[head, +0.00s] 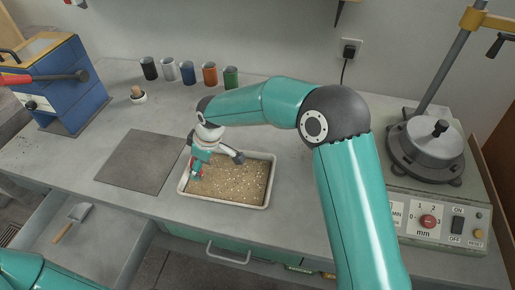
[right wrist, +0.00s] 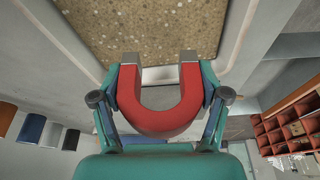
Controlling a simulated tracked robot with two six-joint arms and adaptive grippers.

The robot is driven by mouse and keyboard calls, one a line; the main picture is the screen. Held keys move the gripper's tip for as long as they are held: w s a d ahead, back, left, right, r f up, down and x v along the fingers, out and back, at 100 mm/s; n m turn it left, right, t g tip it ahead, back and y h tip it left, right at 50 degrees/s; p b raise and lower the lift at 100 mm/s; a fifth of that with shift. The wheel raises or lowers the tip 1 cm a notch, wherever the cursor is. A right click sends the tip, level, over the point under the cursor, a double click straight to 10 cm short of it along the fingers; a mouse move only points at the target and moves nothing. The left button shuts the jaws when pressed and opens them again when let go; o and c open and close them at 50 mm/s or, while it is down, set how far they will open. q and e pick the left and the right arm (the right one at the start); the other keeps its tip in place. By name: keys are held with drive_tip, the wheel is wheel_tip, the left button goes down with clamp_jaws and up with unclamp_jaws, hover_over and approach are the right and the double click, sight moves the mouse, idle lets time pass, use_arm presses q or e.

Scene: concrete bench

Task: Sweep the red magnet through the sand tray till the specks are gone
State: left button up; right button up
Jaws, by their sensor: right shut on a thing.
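The sand tray (head: 267,190) is a pale rectangular tray of brown sand on the bench, dotted with small light specks (head: 238,183). Its sand and rim also fill the top of the right wrist view (right wrist: 150,30). The red magnet (right wrist: 160,128) is a horseshoe with grey pole ends pointing at the sand. My right gripper (head: 196,172) is shut on it, a finger on each side, over the left end of the tray. Whether the poles touch the sand I cannot tell. Only a part of my left arm shows at the lower left; its gripper is out of view.
A dark flat mat (head: 140,162) lies left of the tray. Several coloured cups (head: 188,73) stand along the back. A sieve machine (head: 427,150) is at the right.

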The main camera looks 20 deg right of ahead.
drive_tip(key=shift+s+a+r, duration=0.1)
drive_tip(key=shift+a+r, duration=0.05)
drive_tip(key=shift+r, duration=0.5)
drive_tip(key=shift+w+a+r+p, duration=0.15)
drive_tip(key=shift+w+r+p, duration=0.05)
drive_tip(key=shift+r+p, duration=1.35)
drive_tip(key=shift+r, duration=0.5)
drive_tip(key=shift+s, duration=0.1)
